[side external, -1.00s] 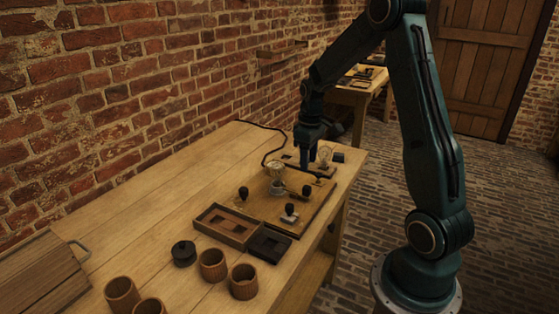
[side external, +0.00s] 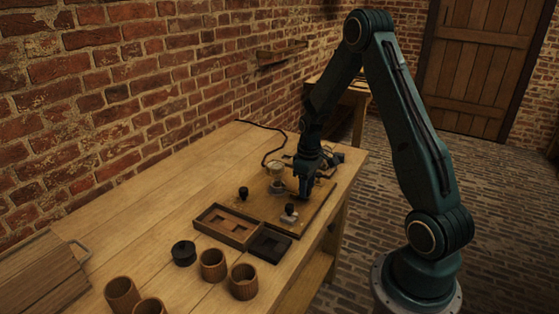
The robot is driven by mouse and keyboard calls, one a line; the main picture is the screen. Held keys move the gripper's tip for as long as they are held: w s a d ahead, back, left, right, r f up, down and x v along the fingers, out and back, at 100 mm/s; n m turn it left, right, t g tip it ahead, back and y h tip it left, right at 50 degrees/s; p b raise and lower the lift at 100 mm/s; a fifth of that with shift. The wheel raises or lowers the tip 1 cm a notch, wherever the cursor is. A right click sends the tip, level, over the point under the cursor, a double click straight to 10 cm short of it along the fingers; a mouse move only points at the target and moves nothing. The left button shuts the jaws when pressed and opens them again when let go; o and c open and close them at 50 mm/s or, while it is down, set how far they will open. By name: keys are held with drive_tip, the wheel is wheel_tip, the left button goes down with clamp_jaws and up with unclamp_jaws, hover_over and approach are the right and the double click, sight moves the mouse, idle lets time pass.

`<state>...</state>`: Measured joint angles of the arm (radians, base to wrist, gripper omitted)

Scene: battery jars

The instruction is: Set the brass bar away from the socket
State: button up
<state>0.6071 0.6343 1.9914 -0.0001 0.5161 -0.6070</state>
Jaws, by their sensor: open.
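My gripper (side external: 304,196) is open and points down over the right part of the wooden board (side external: 318,208). Its fingertips are small and dark here, and I see nothing held between them. I cannot make out the brass bar; the gripper covers the spot around it. A pale, cup-shaped fitting (side external: 277,168) stands on a round base (side external: 277,187) on the board, just left of the gripper. I cannot tell whether this is the socket. A dark-knobbed piece with a pale foot (side external: 289,213) stands in front of the gripper.
Another dark knob (side external: 243,193) stands left on the board. A wooden tray (side external: 207,229), a black block (side external: 269,245), a black round lid (side external: 184,253) and several wooden cups (side external: 213,264) lie nearer the front. A black cable (side external: 268,155) runs behind.

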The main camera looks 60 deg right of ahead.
clamp_jaws()
drive_tip(key=shift+s, duration=1.25)
unclamp_jaws()
drive_tip(key=shift+r, duration=0.15)
wheel_tip(320, 180, up, 14)
drive_tip(key=shift+f, duration=0.2)
